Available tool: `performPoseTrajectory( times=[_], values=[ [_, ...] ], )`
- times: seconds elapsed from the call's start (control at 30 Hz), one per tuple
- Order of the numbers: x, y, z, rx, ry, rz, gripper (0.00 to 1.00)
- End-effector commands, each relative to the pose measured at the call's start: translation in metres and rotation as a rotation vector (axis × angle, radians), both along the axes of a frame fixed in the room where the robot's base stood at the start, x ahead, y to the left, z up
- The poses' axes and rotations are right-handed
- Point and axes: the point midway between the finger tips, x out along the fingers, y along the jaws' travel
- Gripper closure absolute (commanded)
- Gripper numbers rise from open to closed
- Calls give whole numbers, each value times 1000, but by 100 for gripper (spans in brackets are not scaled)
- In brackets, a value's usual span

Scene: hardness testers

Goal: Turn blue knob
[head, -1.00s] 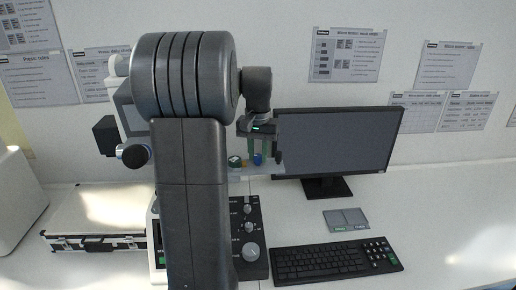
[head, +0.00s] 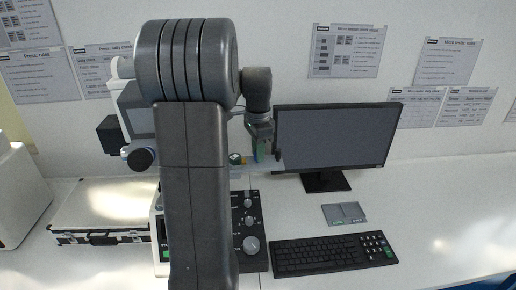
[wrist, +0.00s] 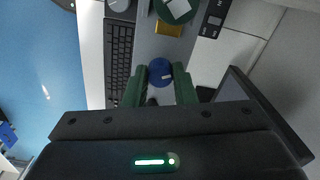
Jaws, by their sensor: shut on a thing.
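The blue knob (wrist: 160,70) sits between the two green fingers of my gripper (wrist: 160,80) in the wrist view. It has a small pale mark on its top. The fingers are shut on its sides, one on the left and one on the right. In the head view my gripper (head: 261,152) points down in front of the monitor's left edge, at the tester's stage. There the fingers largely hide the knob.
A green-topped round piece (wrist: 178,8) and a brass block (wrist: 168,29) lie close to the knob. The monitor (head: 335,137) stands close on the right, with a keyboard (head: 325,255) in front. A control panel with grey knobs (head: 250,244) is below the gripper. A case (head: 105,215) lies left.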

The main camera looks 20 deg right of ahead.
Motion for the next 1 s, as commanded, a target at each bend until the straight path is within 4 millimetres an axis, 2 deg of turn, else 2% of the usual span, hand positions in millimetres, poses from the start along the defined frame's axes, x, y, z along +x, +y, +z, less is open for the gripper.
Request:
performPoseTrajectory(
  times=[0.2,0.5,1.0],
  values=[
    [1,-1,1,-2,-3,-191,99],
    [1,-1,1,-2,-4,-389,99],
    [1,-1,1,-2,-3,-497,99]
  ],
)
